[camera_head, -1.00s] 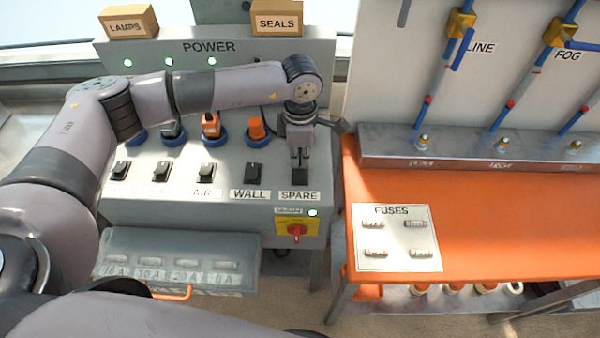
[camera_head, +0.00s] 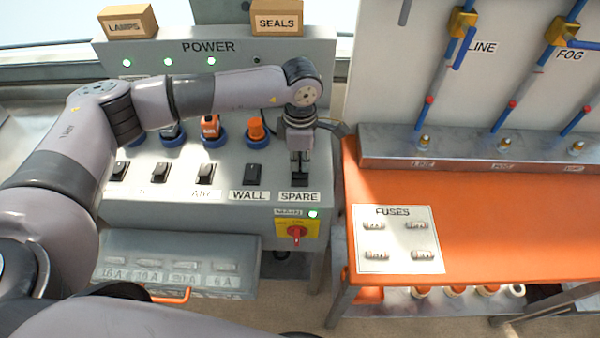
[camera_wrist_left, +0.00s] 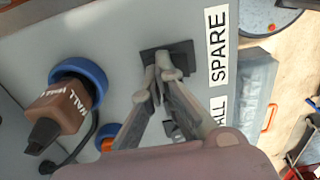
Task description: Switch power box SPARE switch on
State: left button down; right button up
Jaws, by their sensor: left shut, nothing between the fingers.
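The power box (camera_head: 118,212) is a grey sloped console with a row of black rocker switches. The SPARE switch (camera_head: 299,181) is the rightmost one, above the SPARE label (camera_head: 299,197). My left gripper (camera_head: 299,172) is shut and empty, pointing down at the SPARE switch. In the left wrist view, the closed fingertips (camera_wrist_left: 158,65) are over the black SPARE switch (camera_wrist_left: 180,52) and partly cover it. I cannot tell whether they touch it or which way it is tipped. My right gripper is not in view.
The WALL switch (camera_head: 254,174) is just left of SPARE. Plugs in blue sockets (camera_head: 257,131) stand behind the switches. A red rotary switch (camera_head: 296,233) is below. A fuse drawer (camera_head: 180,245) juts out at lower left. An orange bench (camera_head: 480,230) stands right.

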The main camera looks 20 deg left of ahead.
aim_at(300, 169)
pick_arm(q)
jog(key=shift+r+p, duration=1.35)
jog(key=shift+r, duration=2.1)
